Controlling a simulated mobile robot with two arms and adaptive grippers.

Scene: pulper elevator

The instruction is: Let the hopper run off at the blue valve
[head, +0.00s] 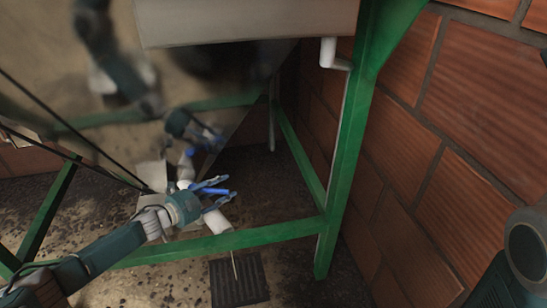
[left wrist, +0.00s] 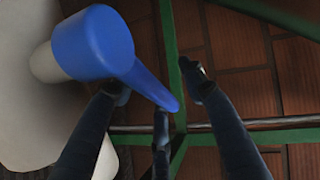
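The blue valve (left wrist: 97,42) fills the upper left of the left wrist view, a round hub with a lever pointing down and right. It sits on a white pipe (left wrist: 47,64). In the head view the blue lever (head: 212,191) shows small at the hopper's underside, above a white spout (head: 217,220). My left gripper (head: 221,191) is open at the valve. Its fingers (left wrist: 155,88) stand apart with the lever's end between them; I cannot tell whether any finger touches it. The metal hopper (head: 60,60) has a sloping, reflective wall. My right gripper is out of view.
A green frame (head: 347,130) stands around the hopper, with a low crossbar (head: 260,237) near the spout. A dark floor grate (head: 238,280) lies below. A brick wall (head: 480,100) closes the right side. A white pipe elbow (head: 332,56) hangs at the top.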

